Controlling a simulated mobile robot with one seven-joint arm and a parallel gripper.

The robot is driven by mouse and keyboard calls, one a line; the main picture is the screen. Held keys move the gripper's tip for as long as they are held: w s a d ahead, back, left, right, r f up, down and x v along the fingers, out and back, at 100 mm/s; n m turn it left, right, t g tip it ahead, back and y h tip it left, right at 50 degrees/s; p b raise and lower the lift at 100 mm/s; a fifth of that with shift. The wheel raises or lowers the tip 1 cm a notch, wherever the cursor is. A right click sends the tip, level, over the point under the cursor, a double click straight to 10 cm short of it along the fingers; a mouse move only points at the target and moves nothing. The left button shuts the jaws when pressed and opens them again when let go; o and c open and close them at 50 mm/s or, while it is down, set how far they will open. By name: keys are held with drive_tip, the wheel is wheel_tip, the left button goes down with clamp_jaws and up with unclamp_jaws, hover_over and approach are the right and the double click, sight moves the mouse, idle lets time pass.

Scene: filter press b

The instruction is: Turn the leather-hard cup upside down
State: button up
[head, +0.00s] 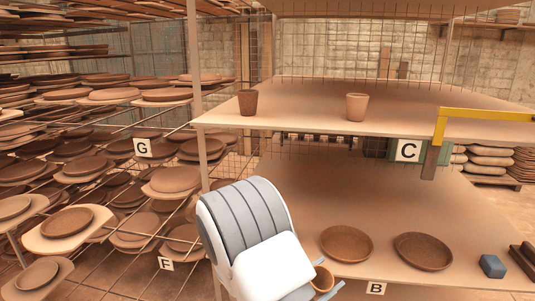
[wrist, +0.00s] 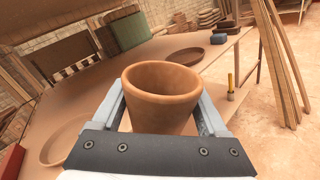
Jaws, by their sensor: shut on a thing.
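A brown clay cup (wrist: 160,112) is between the two fingers of my gripper (wrist: 160,92) in the wrist view. Its open mouth shows at the top and its base is hidden behind the gripper body. My gripper is shut on its sides. In the head view the cup (head: 322,281) shows at the bottom, mouth up and somewhat tilted, in front of the lower shelf's front edge, partly hidden by my gripper (head: 318,292). Two other cups stand mouth up on the upper shelf, a dark brown one (head: 248,103) and a paler one (head: 357,108).
The lower shelf (head: 350,200) holds two brown dishes (head: 346,243) (head: 423,251) and a blue-grey block (head: 492,265). Sign B (head: 376,288) marks its front edge. A yellow bar (head: 485,115) and sign C (head: 408,151) are at right. Racks of plates (head: 85,165) fill the left.

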drive_tip(key=shift+r+m, duration=0.1)
drive_tip(key=shift+m, duration=0.6)
drive_tip(key=m+b, duration=0.1)
drive_tip(key=b, duration=0.2)
drive_tip(key=shift+f+m, duration=0.3)
drive_tip(key=shift+f, duration=0.1)
drive_tip(key=m+b, duration=0.3)
drive_tip(key=b, duration=0.2)
drive_tip(key=shift+m, duration=0.3)
drive_tip(key=shift+r+m, duration=0.4)
drive_tip(key=shift+f+b, duration=0.15)
drive_tip(key=shift+b, duration=0.35)
